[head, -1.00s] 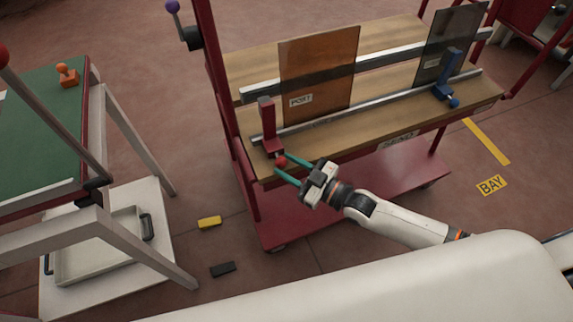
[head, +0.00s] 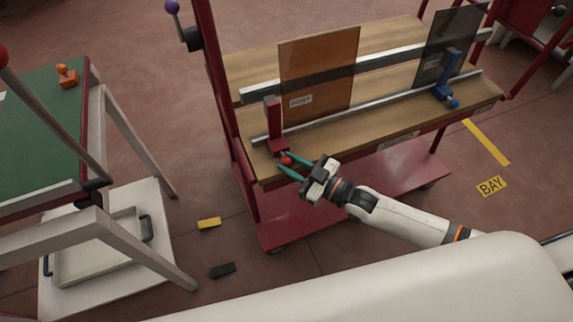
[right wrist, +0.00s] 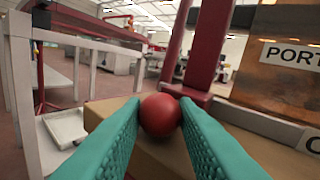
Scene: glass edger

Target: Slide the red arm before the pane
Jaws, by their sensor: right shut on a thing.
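The red arm (head: 273,124) stands upright on the front rail (head: 376,107) of the wooden-topped cart, at the rail's left end. Its red ball knob (head: 286,161) sticks out toward me. My right gripper (head: 284,164) is shut on this knob with its green fingers. The right wrist view shows the red knob (right wrist: 160,114) between both fingers. The brown pane (head: 322,75), labelled PORT, stands behind the rail; the red arm is at its lower left edge, barely overlapping it. My left gripper is not in view.
A blue arm (head: 445,80) stands at the rail's right part, in front of a dark grey pane (head: 462,35). The rail between the arms is clear. A red post (head: 215,75) rises at the cart's left end. A green-topped table (head: 40,130) stands left.

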